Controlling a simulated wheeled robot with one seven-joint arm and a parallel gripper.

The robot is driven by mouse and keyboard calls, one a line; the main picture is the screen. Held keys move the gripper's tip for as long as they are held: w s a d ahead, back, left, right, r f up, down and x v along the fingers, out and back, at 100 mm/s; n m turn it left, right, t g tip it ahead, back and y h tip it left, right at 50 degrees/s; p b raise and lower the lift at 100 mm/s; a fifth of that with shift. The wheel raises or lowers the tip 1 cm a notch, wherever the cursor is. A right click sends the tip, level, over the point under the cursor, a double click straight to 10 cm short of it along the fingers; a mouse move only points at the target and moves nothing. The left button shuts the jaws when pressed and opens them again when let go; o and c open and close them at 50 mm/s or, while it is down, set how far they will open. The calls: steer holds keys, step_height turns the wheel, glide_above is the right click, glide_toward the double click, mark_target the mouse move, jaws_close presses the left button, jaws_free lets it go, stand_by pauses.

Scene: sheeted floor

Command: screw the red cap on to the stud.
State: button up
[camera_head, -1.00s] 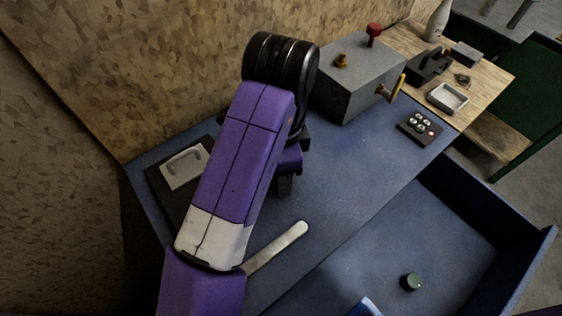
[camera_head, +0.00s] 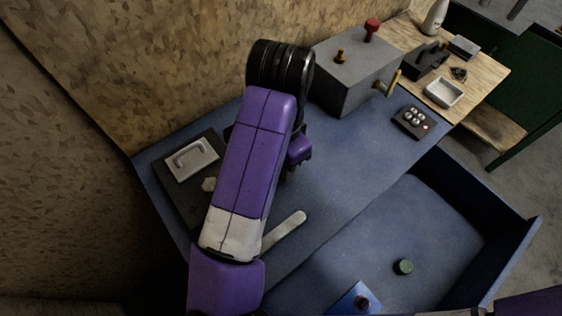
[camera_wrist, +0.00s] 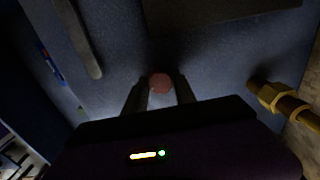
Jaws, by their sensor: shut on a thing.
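In the wrist view a dull red round cap (camera_wrist: 160,83) sits between the two fingers of my gripper (camera_wrist: 159,92), which is shut on it. Below it is the blue bench surface, and I cannot tell the gap. In the head view my purple arm hides the fingers and the cap. A brass threaded fitting with a hex nut (camera_wrist: 283,101) sticks out beside the wooden wall, right of my gripper in the wrist view. I cannot tell whether this is the stud.
A grey box (camera_head: 357,72) carries a brass fitting, a red knob (camera_head: 372,27) and a brass handle. A dark tray (camera_head: 178,203) with a grey handled plate lies left.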

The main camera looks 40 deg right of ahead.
jaws_close()
steer(key=shift+f+m+b, duration=0.2)
steer(key=shift+m+b, duration=0.4)
steer(key=shift+m, duration=0.1)
steer(key=m+b, duration=0.2)
steer(key=m, duration=0.2)
steer(key=m+b, duration=0.2)
steer(key=m, duration=0.2)
steer(key=shift+m+b, duration=0.3)
steer(key=m+b, duration=0.3)
steer(key=m, duration=0.3)
steer(key=shift+m, duration=0.3)
steer(key=m+b, duration=0.1)
steer(key=m, duration=0.2)
steer(key=shift+r, duration=0.15)
